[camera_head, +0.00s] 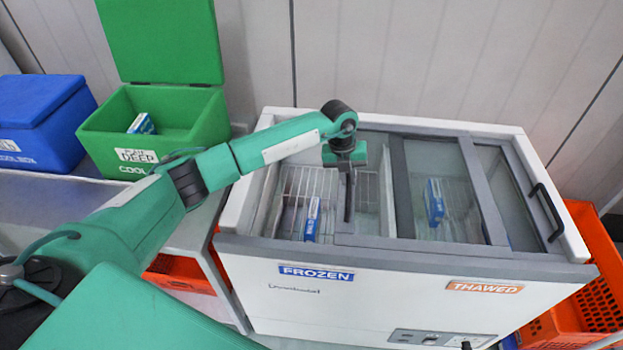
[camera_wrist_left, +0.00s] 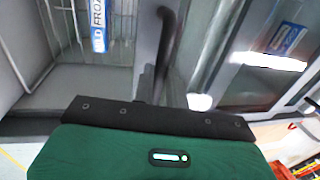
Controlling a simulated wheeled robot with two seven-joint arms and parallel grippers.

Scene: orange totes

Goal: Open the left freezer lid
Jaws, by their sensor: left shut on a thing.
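The white chest freezer (camera_head: 330,305) has a FROZEN label at its left half and a THAWED label at its right half. The left lid (camera_head: 375,226) is a grey-framed glass panel, slid partway right, and the left part of the FROZEN side stands uncovered. My left gripper (camera_head: 347,165) is shut on the lid's dark upright handle (camera_head: 349,200), which also shows in the wrist view (camera_wrist_left: 164,55). The fingertips are mostly hidden. The right lid (camera_head: 455,190) covers the THAWED side, with its black handle at the right. My right gripper is out of view.
A blue and white box (camera_head: 312,218) lies in the FROZEN side's wire basket; similar boxes (camera_head: 434,200) lie under the right lid. A green cool box (camera_head: 185,105) with raised lid and a blue cool box (camera_head: 40,110) stand left. Orange totes (camera_head: 590,300) flank the freezer.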

